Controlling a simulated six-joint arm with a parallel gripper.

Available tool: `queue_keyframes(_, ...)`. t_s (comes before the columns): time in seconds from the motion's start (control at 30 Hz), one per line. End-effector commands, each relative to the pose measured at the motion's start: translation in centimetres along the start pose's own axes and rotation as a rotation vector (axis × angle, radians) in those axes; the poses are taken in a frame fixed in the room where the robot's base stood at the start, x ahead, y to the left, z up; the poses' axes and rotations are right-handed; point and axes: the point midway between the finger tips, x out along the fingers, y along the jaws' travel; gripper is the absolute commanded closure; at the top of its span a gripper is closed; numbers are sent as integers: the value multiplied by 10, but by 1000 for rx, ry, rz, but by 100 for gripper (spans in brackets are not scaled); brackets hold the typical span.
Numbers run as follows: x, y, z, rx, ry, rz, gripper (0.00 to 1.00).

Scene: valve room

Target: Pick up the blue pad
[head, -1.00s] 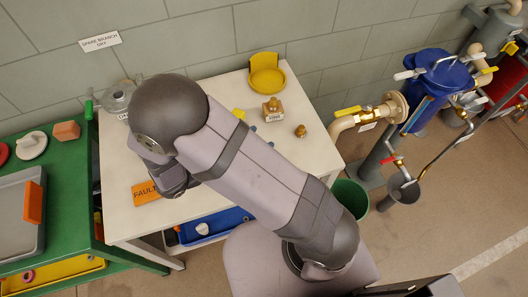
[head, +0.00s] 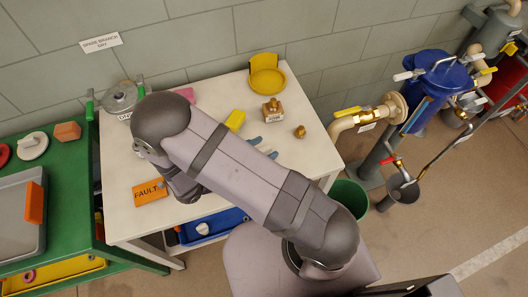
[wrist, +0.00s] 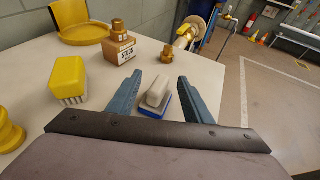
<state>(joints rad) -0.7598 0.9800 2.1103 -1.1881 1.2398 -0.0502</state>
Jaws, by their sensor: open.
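The blue pad (wrist: 157,98) shows in the wrist view as a pale grey grip on a blue base, on the white table. It lies between the two blue fingers of my gripper (wrist: 160,80), with a gap on each side. My gripper is open and holds nothing. In the head view my gripper (head: 263,147) shows only as blue fingertips past my arm, and I cannot make out the pad there.
A yellow brush (wrist: 68,80) stands left of my gripper. A box labelled STUDS (wrist: 118,48) and a brass fitting (wrist: 167,54) lie beyond the fingers. A yellow dish (head: 267,78) is at the table's back. A lidded pot (head: 120,97) is at the back left. The table (head: 318,155) is bare at right.

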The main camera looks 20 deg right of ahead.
Motion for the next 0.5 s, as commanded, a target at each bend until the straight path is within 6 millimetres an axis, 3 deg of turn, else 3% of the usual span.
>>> queue_keyframes(0.5, 50, -2, -1, 0, 0, -3, 54)
